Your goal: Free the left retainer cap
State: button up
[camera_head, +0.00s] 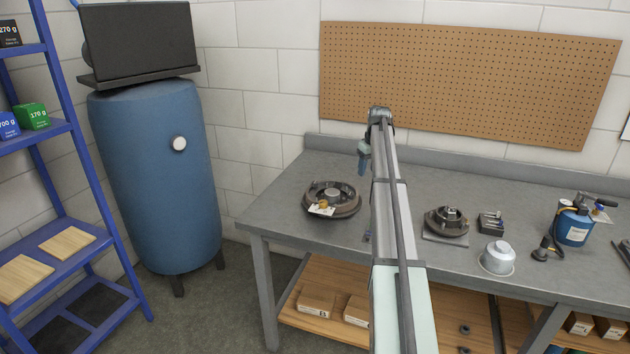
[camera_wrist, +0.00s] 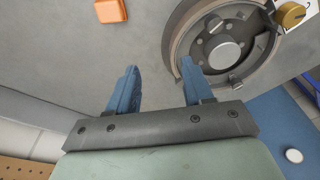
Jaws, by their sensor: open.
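A round brake-like assembly (camera_head: 345,211) lies on the left part of the bench. In the wrist view the same assembly (camera_wrist: 177,38) shows at upper right, with a curved outer band, a pale central hub (camera_wrist: 225,54) and small fittings around it. I cannot tell which fitting is the left retainer cap. A brass knob (camera_wrist: 291,14) sits on a white card at its edge. My gripper (camera_wrist: 160,66) is open and empty, its right fingertip overlapping the assembly's rim in the picture. In the head view my gripper (camera_head: 364,158) hangs above the bench, right of the assembly.
An orange block (camera_wrist: 110,11) lies on the bench near the assembly. Further right are a second round assembly (camera_head: 447,221), a small dark block (camera_head: 491,222), a metal cup (camera_head: 497,258) and a blue canister (camera_head: 573,228). A blue tank (camera_head: 155,180) stands left; a pegboard (camera_head: 465,80) hangs behind.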

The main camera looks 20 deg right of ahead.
notch_tip(320, 180, up, 6)
send_over(315, 182)
jog(key=w+m+g, duration=0.1)
jog(key=m, duration=0.5)
jog(key=f+m, duration=0.3)
jog(key=f, duration=0.1)
jog(key=f+m, duration=0.3)
jog(key=f, duration=0.1)
jog(key=s+f+m, duration=0.1)
jog(key=f+m, duration=0.2)
jog(key=f, duration=0.2)
jog(key=shift+m+g, duration=0.3)
jog(key=shift+g, duration=0.1)
grip_shut()
